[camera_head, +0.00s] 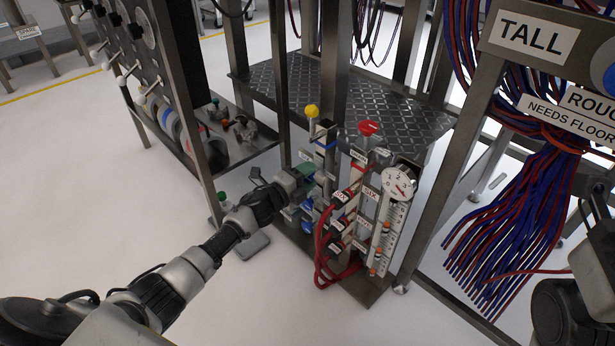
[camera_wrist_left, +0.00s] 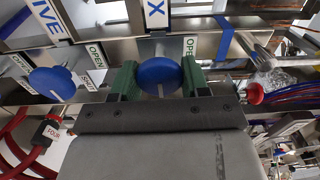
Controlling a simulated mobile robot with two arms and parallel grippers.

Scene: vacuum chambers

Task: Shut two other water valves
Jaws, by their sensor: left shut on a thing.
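A valve panel (camera_head: 352,215) stands on the frame's base, with numbered labels, red hoses and small blue valve knobs. My left gripper (camera_head: 301,176) reaches its left side. In the left wrist view, my left gripper (camera_wrist_left: 158,78) has its green fingers shut on a round blue valve knob (camera_wrist_left: 160,77), below a label ending in X and beside an OPEN tag. Another blue knob (camera_wrist_left: 52,84) sits left of it, below a label ending in IVE, near OPEN and SHUT tags. In the head view the gripped knob is hidden behind the gripper. My right gripper is out of view.
A yellow knob (camera_head: 312,111), a red knob (camera_head: 368,128) and a round gauge (camera_head: 399,184) top the panel. Red hoses (camera_head: 328,262) loop down its front. Metal posts and a blue-red cable bundle (camera_head: 515,235) flank it. White floor lies open in front.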

